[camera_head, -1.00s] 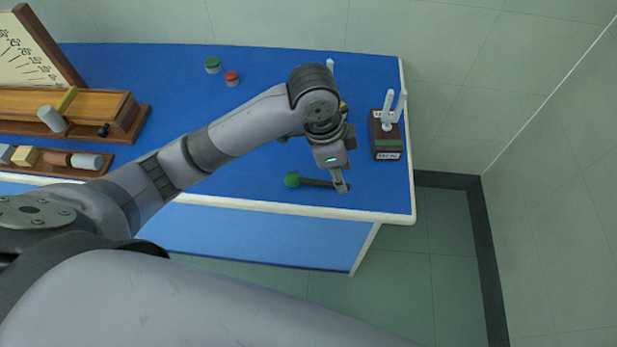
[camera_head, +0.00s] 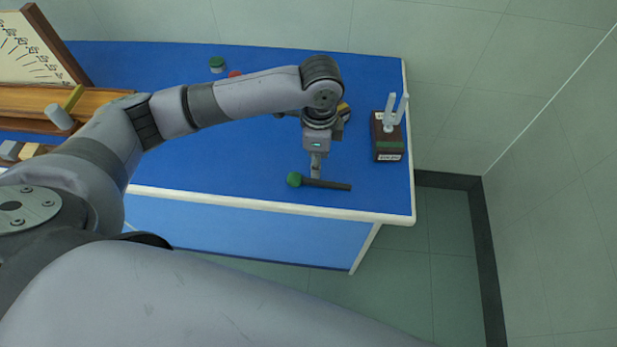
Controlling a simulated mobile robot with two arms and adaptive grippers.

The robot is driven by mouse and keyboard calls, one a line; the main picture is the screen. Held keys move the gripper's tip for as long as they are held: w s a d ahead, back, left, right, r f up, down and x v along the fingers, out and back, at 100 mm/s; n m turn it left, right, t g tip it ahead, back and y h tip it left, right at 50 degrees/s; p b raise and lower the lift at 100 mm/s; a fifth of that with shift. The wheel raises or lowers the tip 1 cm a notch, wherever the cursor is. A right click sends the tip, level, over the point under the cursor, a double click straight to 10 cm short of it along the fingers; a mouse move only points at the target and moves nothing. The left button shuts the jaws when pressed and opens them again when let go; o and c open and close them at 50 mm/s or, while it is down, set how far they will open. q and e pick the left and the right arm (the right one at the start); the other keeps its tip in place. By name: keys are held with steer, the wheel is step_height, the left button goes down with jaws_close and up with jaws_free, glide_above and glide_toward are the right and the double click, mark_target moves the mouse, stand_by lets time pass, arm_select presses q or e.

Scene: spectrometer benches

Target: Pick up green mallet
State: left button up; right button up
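The green mallet (camera_head: 332,186) lies flat near the front edge of the blue bench. Its round green head (camera_head: 294,180) points left and its dark handle points right. My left gripper (camera_head: 316,175) points down at the handle, close to the head. Its fingertips are at or just above the handle; I cannot tell whether they touch it. The fingers are seen nearly edge-on, so their opening is not clear. My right gripper is not in view.
A dark block with white prongs (camera_head: 388,140) stands right of the mallet. Behind my arm are a green-capped jar (camera_head: 217,65) and a partly hidden red-capped one (camera_head: 235,74). A wooden rack (camera_head: 100,98) is at left. The bench's pale front edge (camera_head: 290,212) is near the mallet.

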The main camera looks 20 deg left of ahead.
mark_target(315, 181)
arm_select(q)
step_height(315, 181, down, 2)
steer(key=shift+f, duration=0.2)
steer(key=shift+s+f+p, duration=0.1)
steer(key=shift+f+p, duration=0.2)
steer(key=shift+p, duration=0.05)
steer(key=f, duration=0.2)
steer(key=f+p, duration=0.1)
steer(key=shift+s+a+f, duration=0.15)
steer(key=shift+s+f, duration=0.1)
steer(key=shift+f, duration=0.55)
jaws_close()
steer(key=shift+r, duration=0.1)
